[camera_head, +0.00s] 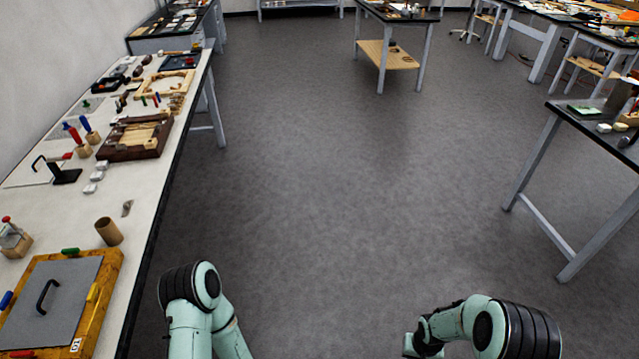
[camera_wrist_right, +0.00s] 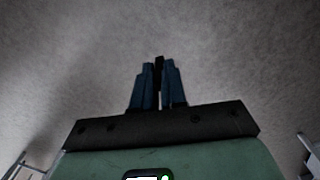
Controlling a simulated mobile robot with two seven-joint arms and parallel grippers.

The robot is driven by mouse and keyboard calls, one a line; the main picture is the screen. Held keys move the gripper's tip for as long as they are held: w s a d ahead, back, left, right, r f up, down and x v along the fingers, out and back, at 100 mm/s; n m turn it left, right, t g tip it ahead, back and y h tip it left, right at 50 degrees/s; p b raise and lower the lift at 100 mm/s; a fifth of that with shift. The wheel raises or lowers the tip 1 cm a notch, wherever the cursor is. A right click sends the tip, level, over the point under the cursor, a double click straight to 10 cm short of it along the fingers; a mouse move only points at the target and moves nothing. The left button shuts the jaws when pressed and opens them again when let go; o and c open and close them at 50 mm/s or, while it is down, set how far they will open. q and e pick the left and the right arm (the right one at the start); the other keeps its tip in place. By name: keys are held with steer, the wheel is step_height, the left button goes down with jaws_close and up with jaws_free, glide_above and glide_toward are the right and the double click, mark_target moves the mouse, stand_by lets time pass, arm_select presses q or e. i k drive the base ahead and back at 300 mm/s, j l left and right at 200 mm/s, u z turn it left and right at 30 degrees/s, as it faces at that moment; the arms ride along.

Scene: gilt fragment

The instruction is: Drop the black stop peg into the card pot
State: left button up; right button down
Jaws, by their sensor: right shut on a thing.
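The card pot (camera_head: 109,231), a short brown open-topped cylinder, stands near the right edge of the long pale bench at the left of the head view. In the right wrist view my right gripper (camera_wrist_right: 160,72) is shut on a thin black piece, the black stop peg (camera_wrist_right: 159,61), whose dark end sticks out between the blue fingertips. The rest of the peg is hidden by the fingers. The head view shows only links of my two arms at its lower edge, above the floor. My left gripper is out of view.
The long bench (camera_head: 140,215) bears an orange-framed board (camera_head: 98,305) in front of the pot and a small metal piece (camera_head: 127,208) behind it. A dark wooden frame (camera_head: 133,152) lies farther back. The grey floor (camera_head: 340,180) between the benches is clear.

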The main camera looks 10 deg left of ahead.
mark_target(114, 241)
steer(key=i+j+u, duration=0.1)
steer(key=i+u, duration=0.25)
steer(key=i, duration=0.25)
steer(key=i+u, duration=0.35)
steer(key=i, duration=0.2)
steer(key=i+z, duration=0.15)
steer(key=i, duration=1.25)
steer(key=i+u, duration=0.1)
steer(key=u, duration=0.3)
steer(key=i+u, duration=0.1)
steer(key=u, duration=0.3)
steer(key=l+u, duration=0.1)
steer(key=u, duration=1.75)
steer(key=i+l, duration=0.05)
steer(key=l, duration=0.05)
